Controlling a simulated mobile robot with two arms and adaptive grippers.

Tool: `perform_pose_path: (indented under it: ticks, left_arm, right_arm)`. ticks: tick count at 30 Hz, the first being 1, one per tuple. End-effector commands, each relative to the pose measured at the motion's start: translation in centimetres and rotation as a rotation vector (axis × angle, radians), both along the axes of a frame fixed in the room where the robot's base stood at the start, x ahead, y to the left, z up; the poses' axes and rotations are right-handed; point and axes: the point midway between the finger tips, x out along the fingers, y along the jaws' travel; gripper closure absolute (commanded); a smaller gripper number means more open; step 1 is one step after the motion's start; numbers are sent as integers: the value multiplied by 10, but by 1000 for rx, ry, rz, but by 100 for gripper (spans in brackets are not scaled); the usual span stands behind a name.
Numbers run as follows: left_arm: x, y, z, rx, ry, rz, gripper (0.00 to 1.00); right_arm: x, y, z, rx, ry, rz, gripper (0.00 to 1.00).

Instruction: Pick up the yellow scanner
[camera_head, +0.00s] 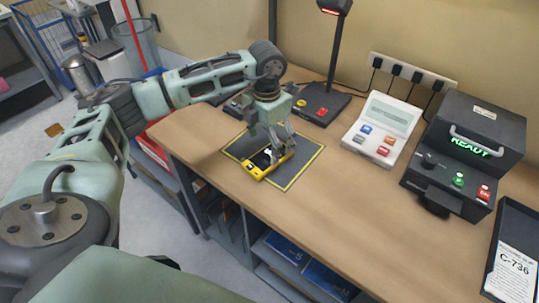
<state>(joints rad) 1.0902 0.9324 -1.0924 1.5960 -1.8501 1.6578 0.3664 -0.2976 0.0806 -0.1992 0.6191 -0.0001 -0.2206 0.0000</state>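The yellow scanner (255,171) lies on a dark grey mat (300,171) with a yellow border, near the left front edge of the wooden bench. It has a yellow body with a dark part on top. My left gripper (275,151) points down right over the scanner, with its fingers at or around the far part of it. The fingers cover some of the scanner, and I cannot tell whether they grip it. My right gripper is not in view.
A black lamp-like stand (321,105), a white button console (382,130) and a black machine reading READY (465,152) stand along the back. A dark tray with a C-736 slip (512,273) is at the far right. The bench's middle front (370,215) is clear.

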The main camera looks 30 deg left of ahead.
Motion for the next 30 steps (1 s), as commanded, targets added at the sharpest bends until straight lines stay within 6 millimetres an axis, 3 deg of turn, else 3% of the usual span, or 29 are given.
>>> perform_pose_path:
  ticks: [3,6,11,18,30]
  left_arm:
    - [-1,-1,-14,-1,6,0,20]
    - [-1,-2,-31,-1,4,1,20]
    - [0,-2,-46,-1,1,-1,20]
    - [1,-2,-48,-1,-1,-1,21]
    - [1,-2,-48,-1,-1,-1,56]
  right_arm:
    - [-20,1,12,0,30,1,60]
    - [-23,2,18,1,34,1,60]
    - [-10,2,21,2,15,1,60]
    - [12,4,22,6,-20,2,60]
    - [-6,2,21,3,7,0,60]
